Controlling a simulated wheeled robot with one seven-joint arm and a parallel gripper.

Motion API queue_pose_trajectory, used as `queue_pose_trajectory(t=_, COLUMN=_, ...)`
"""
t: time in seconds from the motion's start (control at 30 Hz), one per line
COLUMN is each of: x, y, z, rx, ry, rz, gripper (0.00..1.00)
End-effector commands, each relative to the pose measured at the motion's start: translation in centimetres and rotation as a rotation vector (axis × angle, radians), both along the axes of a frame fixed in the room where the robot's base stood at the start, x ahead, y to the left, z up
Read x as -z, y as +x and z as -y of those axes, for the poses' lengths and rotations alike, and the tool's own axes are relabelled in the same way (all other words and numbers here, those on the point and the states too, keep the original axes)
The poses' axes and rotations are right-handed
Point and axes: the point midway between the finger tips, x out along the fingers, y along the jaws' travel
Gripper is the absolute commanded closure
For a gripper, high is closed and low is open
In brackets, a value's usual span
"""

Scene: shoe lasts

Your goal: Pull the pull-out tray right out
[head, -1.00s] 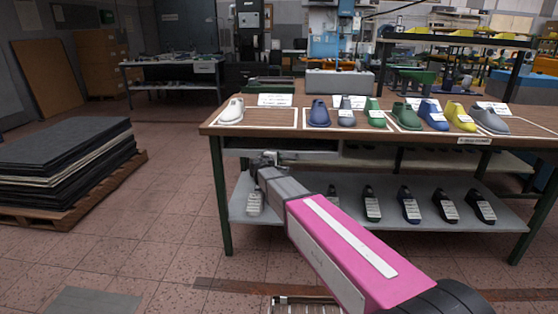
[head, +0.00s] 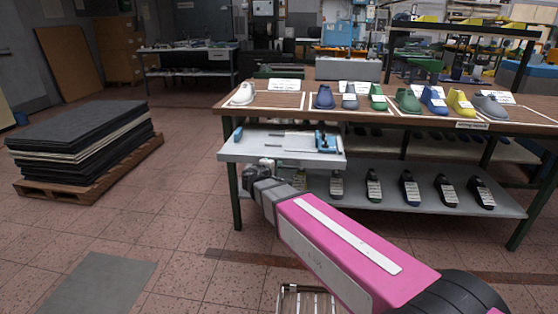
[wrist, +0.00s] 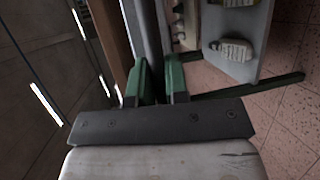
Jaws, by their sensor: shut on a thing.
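The pull-out tray (head: 240,150) is a light grey shelf under the wooden bench top. In the head view it stands out well past the bench's front edge, level, with a blue tool (head: 326,141) and thin rods lying on it. My gripper (head: 266,166) is at the tray's front edge, left of its middle. In the wrist view my gripper's green fingers (wrist: 160,84) are closed on a long grey bar (wrist: 147,38), which seems to be the tray's front. The exact grip is partly hidden by my wrist in the head view.
The bench (head: 440,116) carries a row of coloured shoe lasts, with dark lasts on its lower shelf (head: 320,186). A pallet of black sheets (head: 85,135) stands at the left. The floor between pallet and bench is open. A grey mat (head: 95,282) lies at the front left.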

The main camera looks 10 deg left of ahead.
Motion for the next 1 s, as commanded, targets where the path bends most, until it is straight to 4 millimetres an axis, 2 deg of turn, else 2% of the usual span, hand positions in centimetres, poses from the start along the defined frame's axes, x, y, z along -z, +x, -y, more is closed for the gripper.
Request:
queue_pose_trajectory(t=0.03, x=0.0, y=-1.2, z=0.1, rx=-0.001, ry=0.000, rz=-0.002, gripper=1.00)
queue_pose_trajectory(t=0.2, x=0.0, y=-2.8, z=-0.1, rx=-0.002, ry=0.001, rz=-0.001, gripper=1.00)
queue_pose_trajectory(t=0.67, x=0.0, y=-3.2, z=-0.2, rx=-0.001, ry=0.001, rz=0.000, gripper=1.00)
queue_pose_trajectory(t=0.7, x=0.0, y=-3.2, z=-0.2, rx=-0.001, ry=0.001, rz=0.000, gripper=0.82)
queue_pose_trajectory(t=0.77, x=0.0, y=-3.2, z=-0.2, rx=-0.001, ry=0.001, rz=0.000, gripper=0.62)
queue_pose_trajectory(t=1.0, x=0.0, y=-3.2, z=-0.2, rx=0.000, ry=0.000, rz=0.000, gripper=0.60)
